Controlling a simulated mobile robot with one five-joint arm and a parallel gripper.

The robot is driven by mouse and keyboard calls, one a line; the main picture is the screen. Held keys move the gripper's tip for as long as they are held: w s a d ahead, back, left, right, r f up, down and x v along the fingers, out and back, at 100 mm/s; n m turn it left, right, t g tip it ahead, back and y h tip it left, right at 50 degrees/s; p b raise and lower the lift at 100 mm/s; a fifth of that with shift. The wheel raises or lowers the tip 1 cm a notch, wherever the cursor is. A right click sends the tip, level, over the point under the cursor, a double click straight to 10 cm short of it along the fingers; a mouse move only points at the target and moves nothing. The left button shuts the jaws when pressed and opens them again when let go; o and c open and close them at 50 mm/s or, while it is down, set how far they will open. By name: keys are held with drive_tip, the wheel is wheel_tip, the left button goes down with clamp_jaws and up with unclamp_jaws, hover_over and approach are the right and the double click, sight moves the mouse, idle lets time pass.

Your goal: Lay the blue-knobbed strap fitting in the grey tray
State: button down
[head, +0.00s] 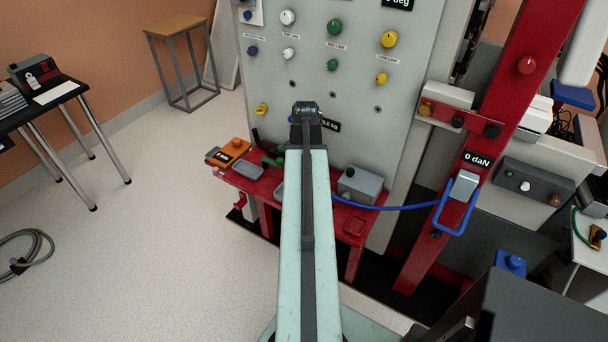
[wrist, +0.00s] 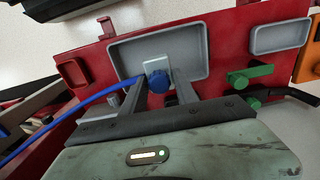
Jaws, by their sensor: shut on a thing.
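The blue-knobbed strap fitting, a pale plate with a round blue knob (wrist: 158,82), is in the wrist view. My gripper (wrist: 160,86) is shut on it, one finger on each side of the knob. The grey tray (wrist: 193,37), shallow and rectangular with a raised rim, lies beneath the fitting on the red bench. The fitting shows over the tray floor; I cannot tell whether it touches. A blue strap (wrist: 90,98) runs left from the fitting, its end partly hidden by a finger. In the head view my arm hides my gripper, the fitting and most of the tray (head: 279,192).
A smaller grey tray (wrist: 280,37) and green handles (wrist: 250,76) lie to the right in the wrist view. In the head view, a grey box (head: 362,186) stands right of my arm, an orange device (head: 229,152) left. The strap (head: 390,208) reaches a red post (head: 440,220).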

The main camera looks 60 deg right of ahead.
drive_tip(key=shift+w+r, duration=0.1)
drive_tip(key=shift+r, duration=0.1)
drive_tip(key=shift+f+b, duration=0.5)
wheel_tip(320, 180, down, 3)
drive_tip(key=b, duration=0.3)
drive_tip(key=shift+f, duration=0.15)
drive_tip(key=shift+f+b, duration=1.7)
drive_tip(key=shift+b, duration=0.15)
drive_tip(key=shift+f+b, duration=0.35)
drive_tip(key=c, duration=0.9)
unclamp_jaws()
drive_tip(key=shift+o, duration=0.2)
drive_tip(key=shift+r, duration=0.15)
